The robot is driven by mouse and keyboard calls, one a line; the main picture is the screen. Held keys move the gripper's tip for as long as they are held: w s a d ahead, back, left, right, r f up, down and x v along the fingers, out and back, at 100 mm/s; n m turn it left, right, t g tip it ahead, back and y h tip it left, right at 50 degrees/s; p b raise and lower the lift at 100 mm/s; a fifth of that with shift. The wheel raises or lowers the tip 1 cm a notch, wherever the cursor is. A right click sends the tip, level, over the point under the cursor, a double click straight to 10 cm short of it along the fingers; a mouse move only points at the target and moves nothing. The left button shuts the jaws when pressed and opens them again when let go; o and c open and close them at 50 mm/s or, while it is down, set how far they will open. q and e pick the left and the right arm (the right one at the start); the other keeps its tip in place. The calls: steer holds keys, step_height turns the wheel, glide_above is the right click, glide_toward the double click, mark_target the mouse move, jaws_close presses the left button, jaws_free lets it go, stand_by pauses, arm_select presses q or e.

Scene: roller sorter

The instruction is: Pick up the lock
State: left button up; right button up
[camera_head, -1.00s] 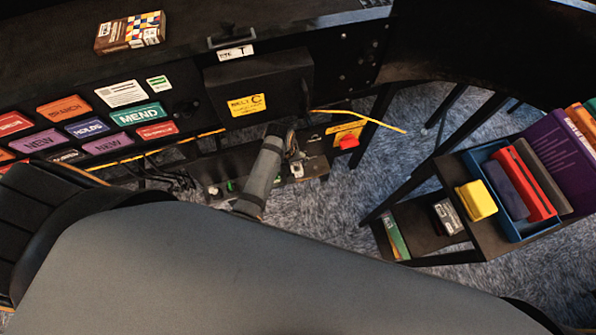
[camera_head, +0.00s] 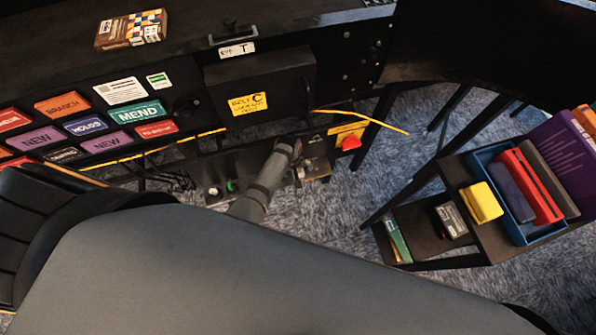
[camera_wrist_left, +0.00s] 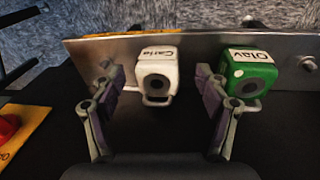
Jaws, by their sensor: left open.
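In the left wrist view, a white lock (camera_wrist_left: 158,72) marked "Carla" hangs at a metal rail, its shackle loop showing below it. A green lock (camera_wrist_left: 248,74) marked "Olav" hangs to its right. My left gripper (camera_wrist_left: 154,84) is open, its two fingers on either side of the white lock in the picture, with gaps showing; I cannot tell the depth between them. In the head view the left gripper (camera_head: 299,164) is small, at the low panel below the black box, and partly hidden by my wrist. My right gripper is not in view.
A yellow plate with a red knob (camera_head: 351,143) is right of the gripper, close by. A yellow cord (camera_head: 365,117) runs above it. The black box (camera_head: 258,84) overhangs behind. A cart with a blue tray (camera_head: 481,154) stands at right. Carpet shows between.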

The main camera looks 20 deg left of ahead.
arm_select(q)
steer(key=shift+f, duration=0.2)
steer(key=shift+c, duration=1.2)
steer(key=c, duration=1.2)
steer(key=shift+r, duration=0.15)
step_height(320, 180, up, 14)
steer(key=p, duration=1.5)
steer(key=shift+r+p, duration=0.2)
steer(key=shift+p, duration=0.2)
